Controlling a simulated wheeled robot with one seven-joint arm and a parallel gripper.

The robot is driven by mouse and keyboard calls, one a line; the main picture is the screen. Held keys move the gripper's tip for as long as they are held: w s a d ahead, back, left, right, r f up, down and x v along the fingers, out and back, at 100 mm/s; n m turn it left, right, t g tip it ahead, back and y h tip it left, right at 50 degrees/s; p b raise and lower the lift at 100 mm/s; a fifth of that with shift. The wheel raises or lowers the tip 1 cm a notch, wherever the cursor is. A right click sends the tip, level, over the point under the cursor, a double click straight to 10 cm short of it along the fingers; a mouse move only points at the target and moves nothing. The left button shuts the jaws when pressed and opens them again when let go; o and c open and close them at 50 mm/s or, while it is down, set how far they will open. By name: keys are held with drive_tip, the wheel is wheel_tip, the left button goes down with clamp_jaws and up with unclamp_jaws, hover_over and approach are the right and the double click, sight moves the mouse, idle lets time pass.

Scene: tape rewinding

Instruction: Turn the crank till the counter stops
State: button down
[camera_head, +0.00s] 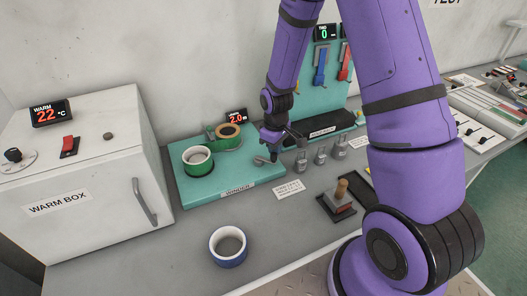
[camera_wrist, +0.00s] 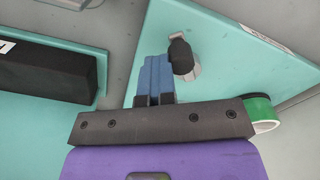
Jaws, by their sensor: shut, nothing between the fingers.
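The winder is a teal board (camera_head: 212,190) labelled WINDER, with a green-sided tape roll (camera_head: 198,160) and a second, brown-cored roll (camera_head: 229,132) in a green holder. Its counter (camera_head: 236,117) reads about 2.0 m in red. The crank (camera_head: 262,160) is at the board's right end; in the wrist view its dark knob (camera_wrist: 180,56) stands over a pale metal arm. My gripper (camera_head: 274,156) is shut and empty, low over the board by the crank. In the wrist view its blue fingers (camera_wrist: 156,77) are just left of the knob; whether they touch it I cannot tell.
A white warm box (camera_head: 90,195) stands left of the winder. A blue tape roll (camera_head: 228,246) lies in front on the grey bench. Several padlocks (camera_head: 320,156) and a wooden-handled stamp (camera_head: 341,196) stand to the right. A black block (camera_wrist: 45,76) lies left in the wrist view.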

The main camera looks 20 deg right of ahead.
drive_tip(key=shift+w+d, duration=0.1)
drive_tip(key=shift+w, duration=0.05)
idle(0.3)
drive_tip(key=shift+r, duration=0.2)
wheel_tip(320, 180, up, 10)
drive_tip(key=shift+f, duration=0.2)
idle(0.9)
drive_tip(key=shift+r, duration=0.1)
idle(0.4)
drive_tip(key=s+r+m+t, duration=0.2)
drive_tip(key=s+r, duration=0.6)
drive_tip(key=r, duration=0.3)
drive_tip(key=s+r+m+t, duration=0.2)
drive_tip(key=s+r, duration=0.6)
drive_tip(key=r, duration=0.3)
drive_tip(key=s+r+m+t, duration=0.1)
drive_tip(key=s+r, duration=0.3)
drive_tip(key=s, duration=0.5)
drive_tip(key=shift+s+a+m, duration=0.3)
drive_tip(key=shift+a+m, duration=0.1)
drive_tip(key=shift+m, duration=0.1)
